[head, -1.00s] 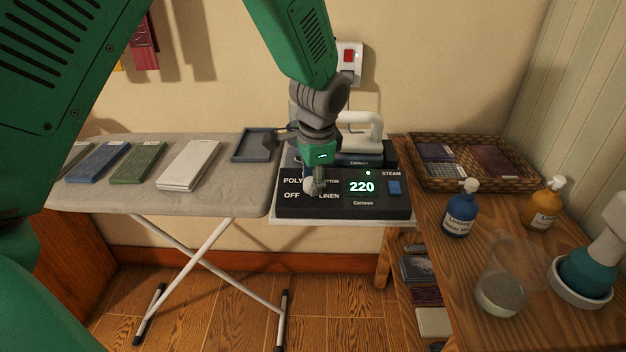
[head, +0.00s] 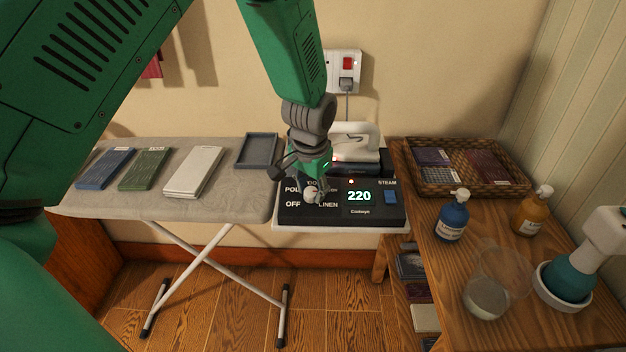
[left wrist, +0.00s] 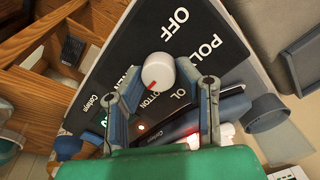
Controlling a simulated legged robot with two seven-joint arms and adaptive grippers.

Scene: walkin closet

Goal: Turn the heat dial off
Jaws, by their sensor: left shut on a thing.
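The heat dial is a round white knob (left wrist: 158,72) on a black control panel (head: 385,215) of the iron station. It shows between my left gripper's fingers (left wrist: 160,82) in the left wrist view. My left gripper (head: 313,194) is shut on the dial from above in the head view. The display (head: 359,196) reads 220 in green. A small red light (head: 351,181) is lit above it. My right gripper is not in view.
A white iron (head: 355,140) rests behind the panel. A grey ironing board (head: 125,205) with folded cloths and a tray is at left. A wooden table (head: 415,230) at right holds a wicker basket (head: 455,188), bottles and a clear cup.

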